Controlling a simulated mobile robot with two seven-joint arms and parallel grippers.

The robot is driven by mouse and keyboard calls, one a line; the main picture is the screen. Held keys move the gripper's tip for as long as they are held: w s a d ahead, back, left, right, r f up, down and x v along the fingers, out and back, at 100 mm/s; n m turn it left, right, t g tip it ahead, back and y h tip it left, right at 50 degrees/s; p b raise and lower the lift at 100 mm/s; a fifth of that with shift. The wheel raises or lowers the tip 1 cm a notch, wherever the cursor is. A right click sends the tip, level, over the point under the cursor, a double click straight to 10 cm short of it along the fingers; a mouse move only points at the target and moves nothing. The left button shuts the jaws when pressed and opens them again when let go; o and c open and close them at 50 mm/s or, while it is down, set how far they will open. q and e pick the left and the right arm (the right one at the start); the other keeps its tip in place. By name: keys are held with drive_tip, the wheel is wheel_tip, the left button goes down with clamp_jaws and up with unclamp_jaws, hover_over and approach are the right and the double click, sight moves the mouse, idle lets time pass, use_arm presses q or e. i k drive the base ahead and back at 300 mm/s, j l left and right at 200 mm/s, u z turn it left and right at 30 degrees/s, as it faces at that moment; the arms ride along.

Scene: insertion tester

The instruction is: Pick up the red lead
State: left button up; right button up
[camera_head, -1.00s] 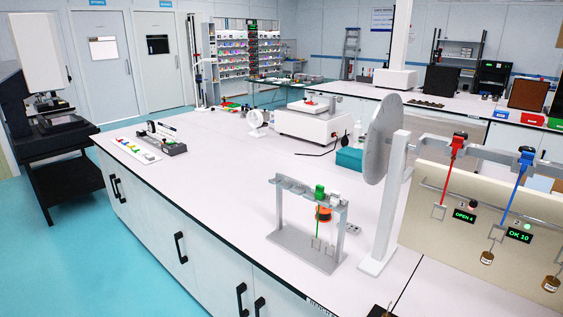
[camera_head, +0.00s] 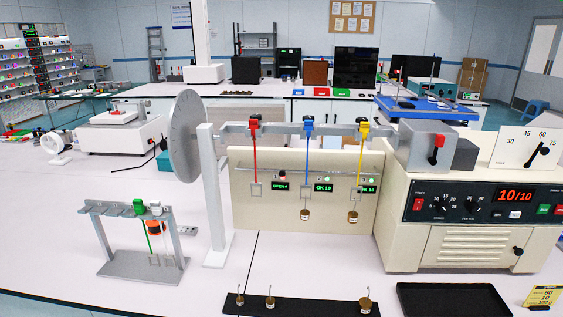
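The red lead (camera_head: 256,155) hangs straight down from a red clamp on the tester's horizontal bar, in front of the cream panel. Its lower end is at a small square frame beside a display that reads OPEN. A blue lead (camera_head: 307,160) and a yellow lead (camera_head: 361,155) hang to its right, each with a brass weight below and a display that seems to read OK 10. A small grey rack (camera_head: 140,262) on the left holds a green lead (camera_head: 146,230). Neither of my grippers is in view.
A black strip (camera_head: 320,307) with several brass weights lies in front of the panel. A black tray (camera_head: 452,300) is to its right. The cream control unit (camera_head: 480,245) reads 10/10. A grey disc on a white post (camera_head: 214,200) stands left of the panel.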

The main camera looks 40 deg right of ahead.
sight(253, 124)
drive_tip(key=z, duration=0.95)
